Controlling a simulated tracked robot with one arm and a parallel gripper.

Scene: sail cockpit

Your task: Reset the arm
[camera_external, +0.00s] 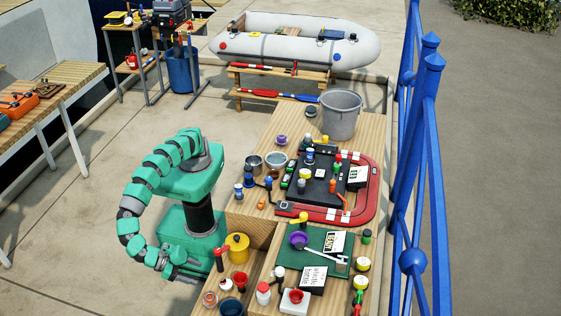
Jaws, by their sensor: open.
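My green arm curls from its shoulder out to the left, then down and back in beside my base. My gripper (188,265) is at the low end of that curl, left of the wooden workbench (262,240). Its jaws are small in this view, open, with nothing seen between them. It hangs apart from the bench objects. The nearest ones are a yellow lidded pot (237,247) and a red-topped item (219,258) at the bench's left edge.
The bench holds a grey bucket (341,115), a black tray (318,183), a green mat (318,262) and many small items. A blue fence (420,150) runs along its right. A slatted bench (60,88) stands left. Floor (90,200) left of my arm is clear.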

